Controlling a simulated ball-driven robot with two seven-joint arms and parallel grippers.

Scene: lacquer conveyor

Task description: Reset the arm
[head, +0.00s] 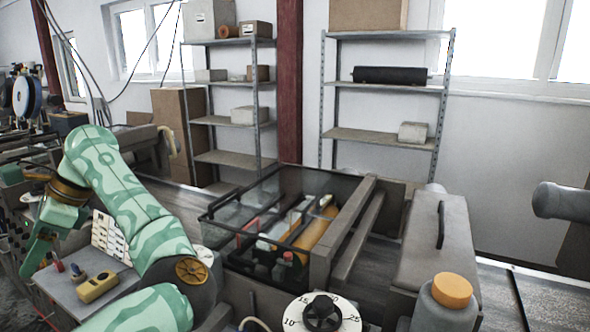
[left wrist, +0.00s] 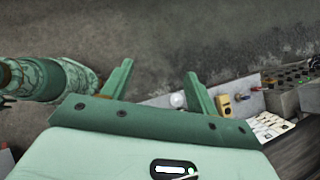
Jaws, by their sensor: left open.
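My left arm, mint green with a wavy pattern, comes in from the left in the head view. Its left gripper (head: 36,258) hangs down at the far left, beside the conveyor bench. In the left wrist view the two green fingers of this gripper (left wrist: 158,74) stand wide apart. Nothing is between them, and bare grey floor lies beyond. My right gripper is in neither view.
A control panel (head: 75,298) with a yellow box (head: 98,287) lies close to the left arm. A glass-lidded machine (head: 290,225) stands at centre, with a dial (head: 322,313) in front. A grey bottle with an orange cap (head: 452,291) stands at right. Shelves (head: 385,135) line the wall.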

